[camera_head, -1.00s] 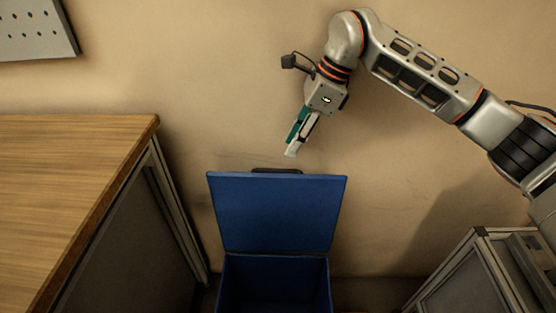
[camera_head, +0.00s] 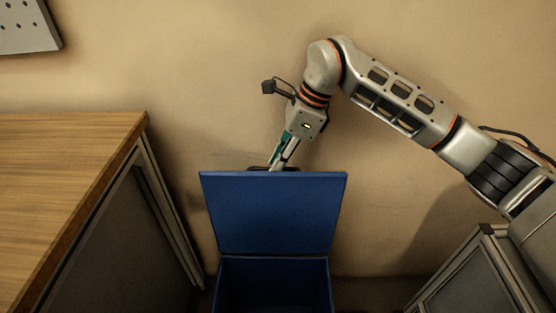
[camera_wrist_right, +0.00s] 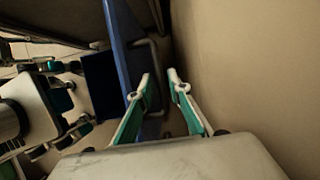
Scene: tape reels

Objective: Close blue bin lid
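The blue bin (camera_head: 272,286) stands on the floor against the wall, and its inside is dark. Its blue lid (camera_head: 272,214) is raised upright at the back, with its inner face toward the head camera. A dark handle (camera_head: 290,169) shows at the lid's top edge; it also shows as a bar in the right wrist view (camera_wrist_right: 155,50). My right gripper (camera_head: 275,167) is at this edge, its tips beside the handle and partly hidden by the lid. In the right wrist view its fingers (camera_wrist_right: 160,76) are apart with nothing between them, to the wall side of the lid (camera_wrist_right: 124,50).
A wooden-topped table (camera_head: 70,190) stands left of the bin. A metal-framed cabinet (camera_head: 465,270) is at the lower right. The wall (camera_head: 180,60) is close behind the lid, leaving a narrow gap. A perforated panel (camera_head: 25,25) hangs at the upper left.

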